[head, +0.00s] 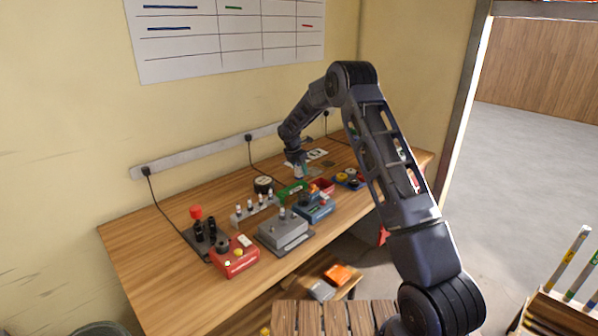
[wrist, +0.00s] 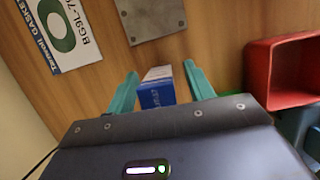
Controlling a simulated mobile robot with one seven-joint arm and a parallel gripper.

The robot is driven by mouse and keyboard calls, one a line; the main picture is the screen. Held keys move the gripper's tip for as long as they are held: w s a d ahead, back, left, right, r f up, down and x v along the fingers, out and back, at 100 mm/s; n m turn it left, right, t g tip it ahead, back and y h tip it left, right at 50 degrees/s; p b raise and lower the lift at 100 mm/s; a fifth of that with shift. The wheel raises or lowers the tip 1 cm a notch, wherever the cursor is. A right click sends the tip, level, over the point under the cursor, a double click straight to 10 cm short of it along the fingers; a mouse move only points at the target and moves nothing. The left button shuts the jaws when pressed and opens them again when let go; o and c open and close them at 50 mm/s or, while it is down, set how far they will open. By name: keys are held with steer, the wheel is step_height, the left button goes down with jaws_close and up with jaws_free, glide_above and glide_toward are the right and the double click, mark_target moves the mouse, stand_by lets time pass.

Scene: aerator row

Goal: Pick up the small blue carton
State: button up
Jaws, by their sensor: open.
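The small blue carton (wrist: 157,96) stands out in the wrist view, with a blue printed face and a paler face. It lies between the two teal fingers of my gripper (wrist: 160,70). The fingers are apart, one on each side of the carton, with a narrow gap visible on both sides. In the head view my gripper (head: 298,172) is low over the far part of the bench, and the carton is too small and covered to make out clearly there.
A red bin (wrist: 283,72) is right of the gripper in the wrist view. A gasket card (wrist: 62,32) and a grey plate (wrist: 152,18) lie beyond. On the wooden bench (head: 150,255) stand a red joystick box (head: 235,262), a grey fixture (head: 284,232) and a blue device (head: 314,208).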

steer(key=shift+f, duration=0.3)
steer(key=c, duration=1.1)
